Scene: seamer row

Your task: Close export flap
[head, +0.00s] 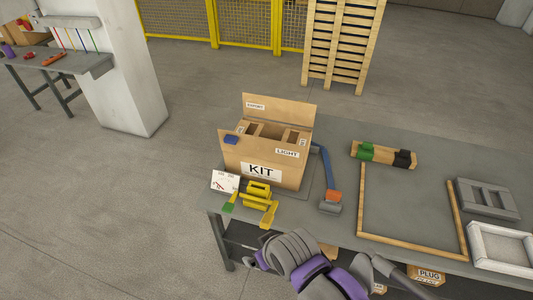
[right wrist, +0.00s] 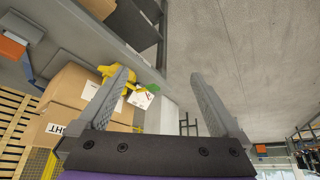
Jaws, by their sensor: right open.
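The cardboard kit box (head: 262,178) stands on the grey table, with a KIT label on its front and a LIGHT label above it. The export flap (head: 285,113) stands up along the back edge of the box, raised and open. Openings in the box top show in front of it. The box also shows tilted at the left of the right wrist view (right wrist: 75,85). My right gripper (right wrist: 160,75) is open and empty, apart from the box. In the head view my purple and grey right arm is at the table's front edge. My left gripper is out of view.
A yellow device (head: 257,195) and a white card (head: 225,181) lie before the box. A blue-handled tool with an orange part (head: 333,196) lies right of it. A wooden frame (head: 363,200), a wooden block with green and black bands (head: 384,155) and grey trays (head: 487,198) are further right.

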